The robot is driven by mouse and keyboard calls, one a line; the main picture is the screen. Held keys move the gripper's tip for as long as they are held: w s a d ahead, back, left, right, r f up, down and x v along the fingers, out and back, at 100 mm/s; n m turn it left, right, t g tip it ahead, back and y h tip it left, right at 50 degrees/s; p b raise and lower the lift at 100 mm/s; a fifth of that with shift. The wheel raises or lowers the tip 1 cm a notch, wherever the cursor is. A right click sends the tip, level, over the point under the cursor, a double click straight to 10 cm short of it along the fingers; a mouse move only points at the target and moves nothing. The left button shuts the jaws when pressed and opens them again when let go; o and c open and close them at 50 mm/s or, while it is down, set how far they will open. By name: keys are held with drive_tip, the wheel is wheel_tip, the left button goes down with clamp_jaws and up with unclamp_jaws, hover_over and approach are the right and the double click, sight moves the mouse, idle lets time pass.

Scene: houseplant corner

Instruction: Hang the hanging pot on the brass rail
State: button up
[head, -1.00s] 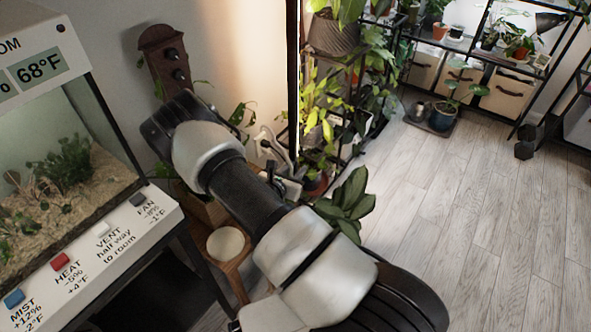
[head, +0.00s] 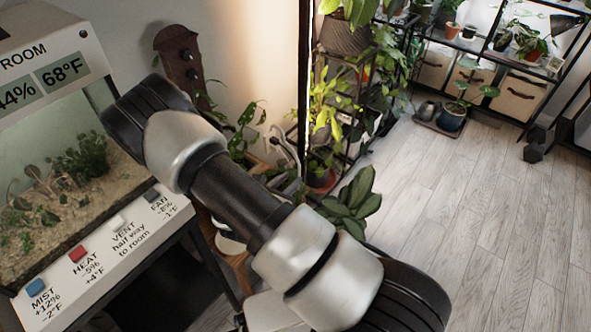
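I cannot pick out the hanging pot or the brass rail for certain. A ribbed grey-brown pot (head: 345,36) with a leafy plant is at the top middle in the head view, by the black plant rack; I cannot tell whether it is the hanging pot. My arm crosses the picture from the lower right to the upper left. My gripper is not visible, so whether it holds anything does not show.
A terrarium (head: 55,190) with a button panel (head: 105,250) stands at left, close to my arm. A dark wooden wall piece (head: 181,60) is behind. A broad-leaved plant (head: 350,204) stands right of my arm. The wooden floor (head: 455,215) at right is clear.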

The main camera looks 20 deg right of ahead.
drive_tip(key=s+d+r+m+g, duration=0.2)
drive_tip(key=s+r+m, duration=0.1)
drive_tip(key=r+m, duration=0.3)
drive_tip(key=s+d+r+m+g, duration=0.2)
drive_tip(key=s+r+m+g, duration=0.15)
drive_tip(key=r, duration=0.45)
drive_tip(key=s+d+r+m+g, duration=0.2)
drive_tip(key=s+d+r+m, duration=0.1)
drive_tip(key=r+m, duration=0.35)
drive_tip(key=s+a+r+m+t+y, duration=0.3)
drive_tip(key=s+a+r+m+y, duration=0.6)
drive_tip(key=s+r, duration=0.4)
wheel_tip(320, 180, up, 3)
drive_tip(key=shift+s+a+r+m+t+y, duration=0.15)
drive_tip(key=shift+s+a+m+t+y, duration=0.2)
drive_tip(key=shift+a+m, duration=0.6)
drive_tip(key=shift+w+a, duration=0.1)
